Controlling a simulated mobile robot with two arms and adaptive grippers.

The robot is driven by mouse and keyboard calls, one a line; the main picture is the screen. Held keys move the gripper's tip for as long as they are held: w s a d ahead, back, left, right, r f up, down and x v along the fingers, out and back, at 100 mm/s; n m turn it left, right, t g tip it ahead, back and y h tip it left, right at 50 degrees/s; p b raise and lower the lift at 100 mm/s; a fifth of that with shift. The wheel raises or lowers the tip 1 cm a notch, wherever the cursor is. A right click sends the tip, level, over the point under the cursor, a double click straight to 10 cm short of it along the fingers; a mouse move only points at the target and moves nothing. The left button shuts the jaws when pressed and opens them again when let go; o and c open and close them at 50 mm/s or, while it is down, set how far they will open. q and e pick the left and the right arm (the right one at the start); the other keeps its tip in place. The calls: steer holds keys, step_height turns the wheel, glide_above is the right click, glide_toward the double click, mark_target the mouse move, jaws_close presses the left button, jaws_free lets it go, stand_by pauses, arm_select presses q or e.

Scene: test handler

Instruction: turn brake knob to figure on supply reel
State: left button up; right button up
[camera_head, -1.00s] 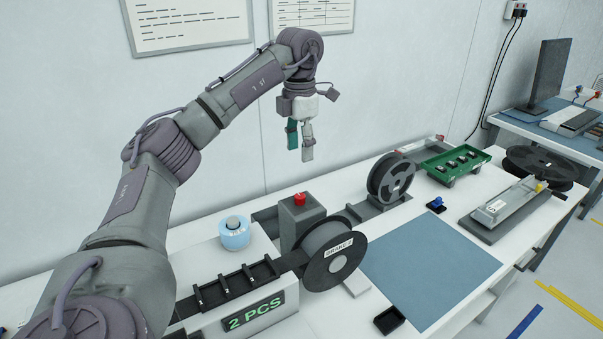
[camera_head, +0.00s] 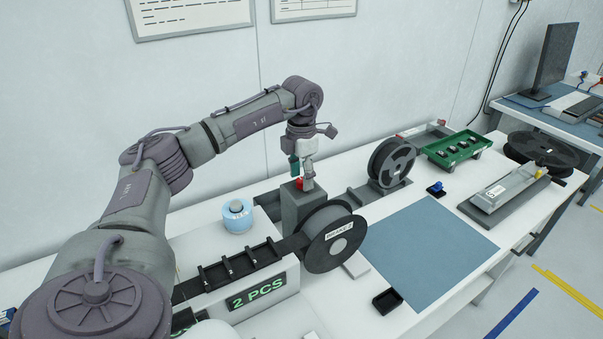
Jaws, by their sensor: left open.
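The supply reel (camera_head: 330,222) is a dark-flanged reel with a grey hub. It stands upright in front of a grey box, and a white label on its face seems to read "BRAKE" and a figure, too small to be sure. The red knob (camera_head: 299,183) sits on top of the grey box (camera_head: 296,207), partly hidden by my fingers. My left gripper (camera_head: 301,182) is open and points down, its two fingers at the red knob, apparently one on either side. I cannot tell whether they touch it. My right gripper does not show.
A black track and a "2 PCS" display (camera_head: 258,293) lie in front. Another dark reel (camera_head: 391,164), a green tray (camera_head: 455,148) and a blue mat (camera_head: 430,250) are to the right. The mat is clear.

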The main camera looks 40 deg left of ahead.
arm_select(q)
steer(key=shift+f, duration=0.4)
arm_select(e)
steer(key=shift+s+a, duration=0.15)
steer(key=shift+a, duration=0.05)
arm_select(q)
steer(key=shift+r, duration=0.1)
jaws_close()
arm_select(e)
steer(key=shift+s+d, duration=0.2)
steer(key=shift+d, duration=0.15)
arm_select(q)
steer(key=shift+m, duration=0.4)
steer(key=m, duration=1.1)
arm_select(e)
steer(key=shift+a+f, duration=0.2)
